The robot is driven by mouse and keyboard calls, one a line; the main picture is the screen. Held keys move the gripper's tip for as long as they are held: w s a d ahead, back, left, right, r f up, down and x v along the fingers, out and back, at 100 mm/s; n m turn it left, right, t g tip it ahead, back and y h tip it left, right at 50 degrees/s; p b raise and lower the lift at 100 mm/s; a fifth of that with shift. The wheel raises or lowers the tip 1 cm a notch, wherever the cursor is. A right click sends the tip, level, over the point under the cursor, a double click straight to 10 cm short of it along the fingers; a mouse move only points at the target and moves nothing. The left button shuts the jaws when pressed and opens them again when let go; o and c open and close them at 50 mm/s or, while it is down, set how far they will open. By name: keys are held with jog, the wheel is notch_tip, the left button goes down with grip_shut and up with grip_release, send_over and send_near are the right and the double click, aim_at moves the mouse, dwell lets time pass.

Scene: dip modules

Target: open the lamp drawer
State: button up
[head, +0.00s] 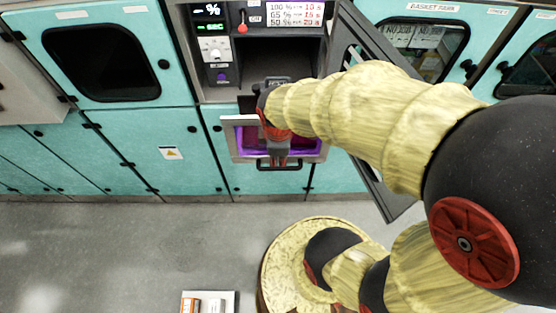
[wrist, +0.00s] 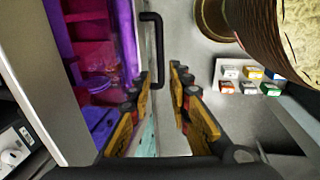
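The lamp drawer (head: 238,147) is pulled out from the teal cabinet front, with a grey rim and a purple-lit inside. In the wrist view its inside (wrist: 95,60) shows pink and purple at the left. Its black bar handle (head: 266,167) is on the drawer's front; in the wrist view the handle (wrist: 157,45) runs down toward my fingertips. My gripper (head: 277,160) is over the drawer front at the handle. In the wrist view my gripper (wrist: 162,85) has its fingers apart, with the handle's near end by the tips. I cannot tell whether they touch it.
Above the drawer is an open bay (head: 265,65) with a control panel (head: 212,45). Its dark door (head: 385,185) stands swung open to the right. A white tray of small boxes (head: 208,303) lies on the floor, also in the wrist view (wrist: 245,77). Grey floor (head: 120,240) is clear at left.

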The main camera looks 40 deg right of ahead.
jog(key=shift+s+a+r, duration=0.1)
jog(key=shift+r, duration=0.5)
jog(key=shift+s+a+r, duration=0.1)
jog(key=shift+r, duration=0.45)
jog(key=s+a+f+m+t+b, duration=0.2)
jog(key=a+m+b, duration=0.2)
jog(key=b, duration=0.6)
jog(key=s+a+f+m+t+y+b, duration=0.1)
jog(key=a+m+b, duration=0.3)
jog(key=b, duration=0.7)
jog(key=s+f+m, duration=0.1)
jog(key=m, duration=0.1)
jog(key=shift+a+f+m+t, duration=0.25)
jog(key=shift+f+m+t, duration=0.15)
